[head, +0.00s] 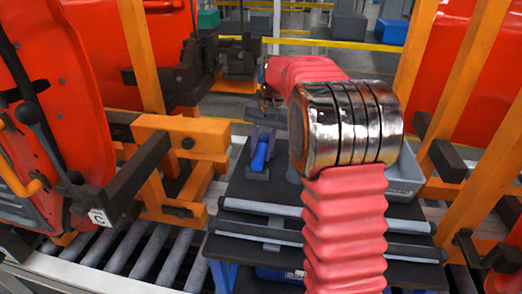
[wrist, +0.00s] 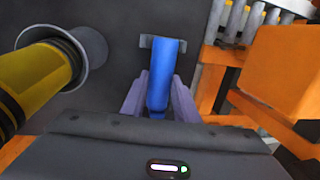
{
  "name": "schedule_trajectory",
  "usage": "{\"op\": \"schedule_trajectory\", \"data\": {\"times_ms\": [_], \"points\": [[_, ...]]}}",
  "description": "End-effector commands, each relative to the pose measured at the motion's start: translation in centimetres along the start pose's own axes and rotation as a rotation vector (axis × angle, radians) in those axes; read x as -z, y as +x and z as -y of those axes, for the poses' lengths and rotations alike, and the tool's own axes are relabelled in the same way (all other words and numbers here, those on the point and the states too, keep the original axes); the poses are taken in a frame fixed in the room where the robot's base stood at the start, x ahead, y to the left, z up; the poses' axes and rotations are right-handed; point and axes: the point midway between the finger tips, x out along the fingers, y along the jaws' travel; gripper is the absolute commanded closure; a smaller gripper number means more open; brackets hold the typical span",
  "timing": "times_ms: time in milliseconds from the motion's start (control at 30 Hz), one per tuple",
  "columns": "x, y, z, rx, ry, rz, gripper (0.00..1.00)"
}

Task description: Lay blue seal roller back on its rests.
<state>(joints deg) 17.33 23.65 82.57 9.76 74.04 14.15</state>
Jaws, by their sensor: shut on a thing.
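The blue seal roller (wrist: 164,75) is a short blue cylinder, and it also shows in the head view (head: 259,156) above the dark cart top. My gripper (wrist: 160,80) is shut on it, with a pale purple finger on each side; in the head view my gripper (head: 263,136) comes down from behind my arm. The roller's far end is over a small dark grey rest (wrist: 146,41) in the wrist view. I cannot tell whether the roller touches the rest.
A yellow cylinder (wrist: 38,75) with a grey round flange stands left in the wrist view. The dark cart top (head: 235,190) has a grey bin (head: 405,176) at right, partly behind my arm. Orange frames (head: 185,140) and a roller conveyor (head: 140,258) flank the cart at left.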

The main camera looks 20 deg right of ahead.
Motion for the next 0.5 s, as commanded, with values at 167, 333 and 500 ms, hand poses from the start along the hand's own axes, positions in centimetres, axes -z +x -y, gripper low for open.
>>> {"op": "schedule_trajectory", "data": {"times_ms": [167,333,500], "points": [[0.01,-0.04,0.01,0.000,0.000,-0.001,0.63],[0.00,-0.02,0.01,0.000,0.000,0.000,0.51],[0.00,-0.01,0.00,0.000,0.000,0.000,0.51]]}}
